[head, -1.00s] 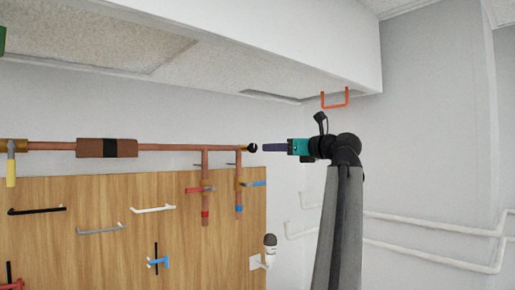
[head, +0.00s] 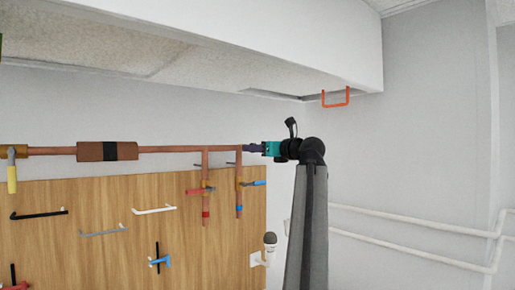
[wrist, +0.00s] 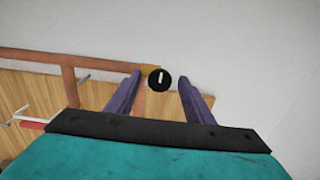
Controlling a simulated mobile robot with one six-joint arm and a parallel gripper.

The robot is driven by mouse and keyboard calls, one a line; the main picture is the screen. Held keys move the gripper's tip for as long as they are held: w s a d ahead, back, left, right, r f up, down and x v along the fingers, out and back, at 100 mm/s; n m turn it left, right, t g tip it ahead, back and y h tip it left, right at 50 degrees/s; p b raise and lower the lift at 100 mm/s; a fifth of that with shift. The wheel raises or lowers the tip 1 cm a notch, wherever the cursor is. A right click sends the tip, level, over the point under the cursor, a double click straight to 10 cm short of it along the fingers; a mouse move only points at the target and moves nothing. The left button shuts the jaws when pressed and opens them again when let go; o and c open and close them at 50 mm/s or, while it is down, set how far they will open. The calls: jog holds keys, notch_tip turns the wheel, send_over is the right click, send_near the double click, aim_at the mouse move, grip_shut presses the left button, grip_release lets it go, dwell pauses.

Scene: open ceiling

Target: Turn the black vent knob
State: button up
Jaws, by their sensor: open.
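The black vent knob (wrist: 159,80) shows in the wrist view as a round black disc with a white mark, at the end of the copper pipe. My gripper (wrist: 158,82) is open, with a purple finger on each side of the knob and a gap on both sides. In the head view my gripper (head: 247,148) is at the right end of the copper pipe (head: 180,149), and its fingers hide the knob there. I cannot tell whether a finger touches it.
A wooden board (head: 110,235) below the pipe carries several coloured handles and a white fitting (head: 262,258). Two vertical pipes with red and blue levers stand left of my gripper. An orange bracket (head: 336,97) hangs from the ceiling edge. Open space lies to the right.

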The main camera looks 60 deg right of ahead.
jog(key=c, duration=0.8)
jog(key=shift+d, duration=0.2)
jog(key=shift+c, duration=1.2)
jog(key=shift+a, duration=0.2)
